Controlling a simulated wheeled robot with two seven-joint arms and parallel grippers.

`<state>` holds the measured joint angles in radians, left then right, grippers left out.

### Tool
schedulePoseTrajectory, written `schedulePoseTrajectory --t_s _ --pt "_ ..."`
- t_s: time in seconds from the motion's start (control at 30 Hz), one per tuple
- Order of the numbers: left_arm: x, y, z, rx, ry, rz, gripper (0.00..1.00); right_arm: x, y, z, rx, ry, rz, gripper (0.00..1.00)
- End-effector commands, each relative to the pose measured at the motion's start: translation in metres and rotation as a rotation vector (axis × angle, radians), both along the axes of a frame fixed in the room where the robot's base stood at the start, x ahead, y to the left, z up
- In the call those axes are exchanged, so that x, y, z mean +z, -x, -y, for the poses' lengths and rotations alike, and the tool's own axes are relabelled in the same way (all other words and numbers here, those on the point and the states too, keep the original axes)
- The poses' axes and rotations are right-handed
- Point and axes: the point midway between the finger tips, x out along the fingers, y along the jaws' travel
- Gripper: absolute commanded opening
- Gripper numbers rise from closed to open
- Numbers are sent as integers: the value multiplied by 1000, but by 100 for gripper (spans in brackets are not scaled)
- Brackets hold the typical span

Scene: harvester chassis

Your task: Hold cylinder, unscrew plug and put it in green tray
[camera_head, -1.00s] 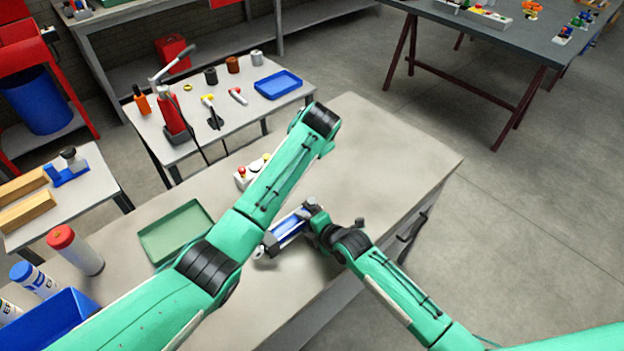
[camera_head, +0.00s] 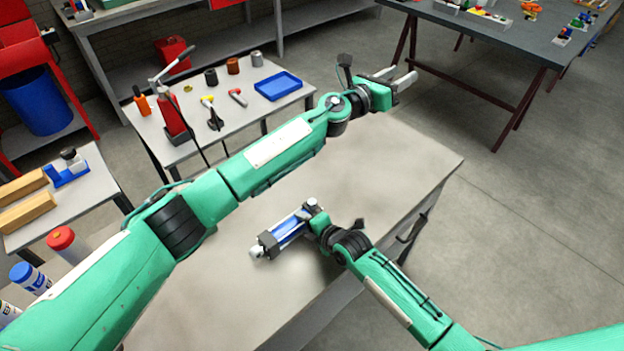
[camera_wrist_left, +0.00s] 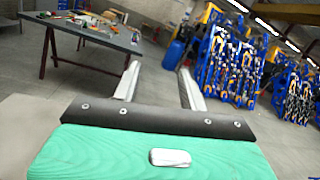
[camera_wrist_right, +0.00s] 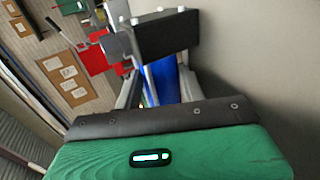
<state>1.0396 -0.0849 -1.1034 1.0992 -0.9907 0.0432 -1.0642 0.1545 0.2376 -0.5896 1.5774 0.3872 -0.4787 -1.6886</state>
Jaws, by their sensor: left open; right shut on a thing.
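A blue cylinder (camera_head: 289,234) with dark end blocks lies low over the grey bench. My right gripper (camera_head: 309,224) is shut on it near its right end. In the right wrist view, the cylinder (camera_wrist_right: 160,82) lies between the fingers, with a dark block beyond. A small pale piece (camera_head: 256,252) sits at the cylinder's left end; I cannot tell if it is the plug. My left gripper (camera_head: 403,79) is open and empty, high past the bench's far side. It is empty in the left wrist view too (camera_wrist_left: 158,80). The green tray is hidden behind my left arm.
The grey bench (camera_head: 400,165) is bare to the right of the cylinder. A side table (camera_head: 245,110) behind holds a blue tray (camera_head: 278,86), a red pump and small parts. Red-capped (camera_head: 66,242) and blue-capped containers stand at left. A dark table (camera_head: 500,25) stands far right.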

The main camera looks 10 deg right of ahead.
Motion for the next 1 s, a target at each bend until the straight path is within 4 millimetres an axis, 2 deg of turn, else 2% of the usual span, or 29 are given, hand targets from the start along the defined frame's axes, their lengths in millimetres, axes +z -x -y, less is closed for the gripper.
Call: schedulePoseTrajectory --t_s 0.1,0.23,0.33,0.43,0.57,0.7,0.9,1.0 --pt "-21 28 14 -147 -209 188 43 -3 2 0 0 3 -6 0" --pt "-55 56 18 -315 -445 384 43 -3 2 0 0 3 -6 0" --pt "-86 73 11 -451 -625 522 43 -3 2 0 0 3 -6 0" --pt "-120 86 -4 -591 -807 649 43 -3 2 0 0 3 -6 0" --pt "-161 95 -37 -787 -1043 790 43 -3 2 0 0 3 -6 0" --pt "-199 97 -85 -1011 -1289 902 43 -3 2 0 0 3 -6 0" --pt "-228 89 -156 -1296 -1564 968 43 -3 2 0 0 3 -6 0" --pt "-232 85 -181 -1394 -1651 972 43 -3 2 0 0 3 -6 0"
